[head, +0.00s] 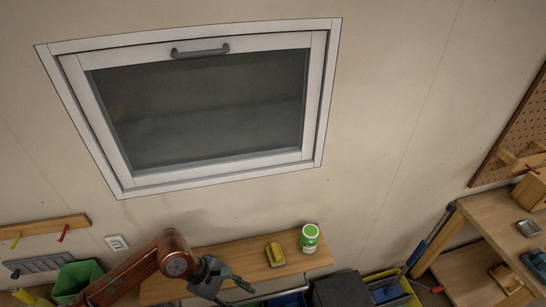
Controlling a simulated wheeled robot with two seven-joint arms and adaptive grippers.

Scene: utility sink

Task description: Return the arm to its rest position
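My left arm, copper-coloured, comes in from the lower left. Its dark gripper (243,296) is near the bottom edge, in front of a wooden shelf (200,262). Its fingers look spread apart, with nothing seen between them; the lower finger is partly cut off by the frame edge. A yellow sponge-like block (275,254) and a green and white can (309,238) stand on the shelf, to the right of the gripper and apart from it. My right arm and gripper are not in view.
A framed window (205,105) is in the wall above. A green bin (78,278) is at the lower left, under a wooden hook rail (42,230). A dark box (341,289) and a yellow-rimmed bin (400,294) are below right. A wooden workbench (487,225) is at far right.

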